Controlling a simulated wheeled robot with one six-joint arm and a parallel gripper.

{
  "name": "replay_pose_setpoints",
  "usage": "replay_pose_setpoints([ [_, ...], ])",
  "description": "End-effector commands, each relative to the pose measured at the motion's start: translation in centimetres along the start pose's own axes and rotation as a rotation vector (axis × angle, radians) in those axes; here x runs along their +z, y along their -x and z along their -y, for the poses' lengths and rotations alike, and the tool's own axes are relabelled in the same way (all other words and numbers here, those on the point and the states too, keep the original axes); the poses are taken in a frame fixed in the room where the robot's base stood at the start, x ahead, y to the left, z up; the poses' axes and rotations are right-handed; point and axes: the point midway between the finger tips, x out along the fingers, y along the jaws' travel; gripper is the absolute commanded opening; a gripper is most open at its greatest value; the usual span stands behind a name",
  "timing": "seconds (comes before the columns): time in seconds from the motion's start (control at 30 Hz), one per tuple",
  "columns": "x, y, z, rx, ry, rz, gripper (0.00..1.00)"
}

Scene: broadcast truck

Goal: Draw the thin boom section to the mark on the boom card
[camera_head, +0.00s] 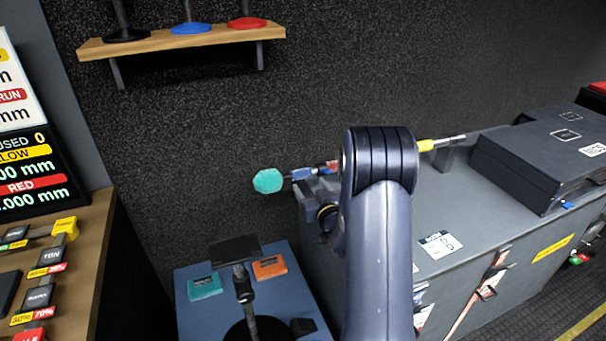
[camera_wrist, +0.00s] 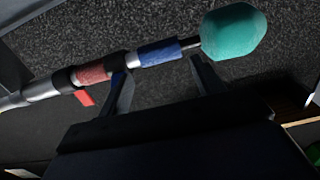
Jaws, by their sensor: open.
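The boom lies along the counter's back edge, its teal foam end (camera_head: 268,181) sticking out past the left end. In the wrist view the teal foam end (camera_wrist: 235,30) is at the upper right, with a short bare stretch of thin silver section (camera_wrist: 190,43) beside the blue band (camera_wrist: 160,52). A red band (camera_wrist: 93,72) and thicker silver tube (camera_wrist: 48,88) follow leftward. My gripper (camera_wrist: 158,66) is open, its fingers apart beside the blue band; contact cannot be told. My arm hides it in the head view. The white boom card (camera_head: 440,245) lies on the counter.
A black case (camera_head: 550,150) stands on the counter (camera_head: 445,195) at right. A blue-topped stand (camera_head: 195,310) with teal and orange blocks is below the foam end. A wooden shelf (camera_head: 180,42) hangs on the dark wall. Space around the foam end looks clear.

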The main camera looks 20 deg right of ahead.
Motion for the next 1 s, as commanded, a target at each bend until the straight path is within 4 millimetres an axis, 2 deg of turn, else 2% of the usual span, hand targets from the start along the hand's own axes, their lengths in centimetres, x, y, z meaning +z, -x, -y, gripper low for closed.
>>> replay_pose_setpoints([
  [0.2,-0.1,-3.8,0.1,-0.001,0.0,0.0,0.64],
  [0.4,-0.1,-5.8,0.1,0.0,0.0,0.001,0.64],
  [0.8,0.0,-6.4,0.0,0.0,-0.001,0.001,0.64],
  [1.0,0.0,-6.3,0.0,0.0,0.0,0.001,0.48],
])
